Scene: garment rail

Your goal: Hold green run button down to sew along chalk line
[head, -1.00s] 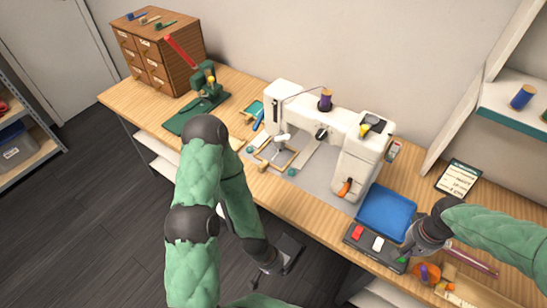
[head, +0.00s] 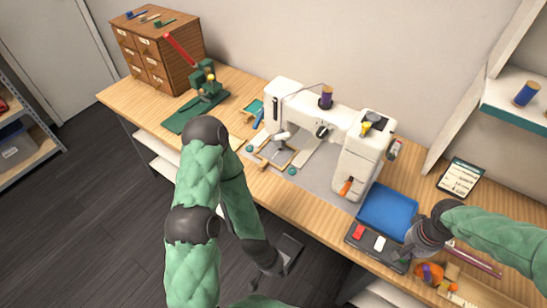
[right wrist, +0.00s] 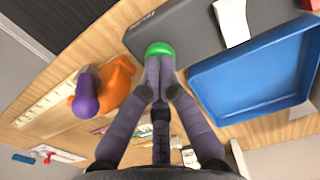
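The green run button (right wrist: 159,48) is on the dark control box (head: 357,242), which also has a red and a white button. My right gripper (right wrist: 158,62) is shut and empty, its fingertips together at the green button's edge. They appear to touch it; I cannot tell whether it is pressed. In the head view my right gripper (head: 405,253) hides most of the button. The white sewing machine (head: 350,155) stands mid-table, with a wooden frame (head: 288,165) at its needle end. No chalk line can be made out. My left gripper (head: 283,262) hangs low in front of the table.
A blue tray (head: 387,208) lies directly behind the control box. An orange object (right wrist: 118,78) and a purple spool (right wrist: 86,95) are close beside my right gripper. A shelf (head: 510,105) rises at right. Wooden drawers (head: 155,55) stand at far left.

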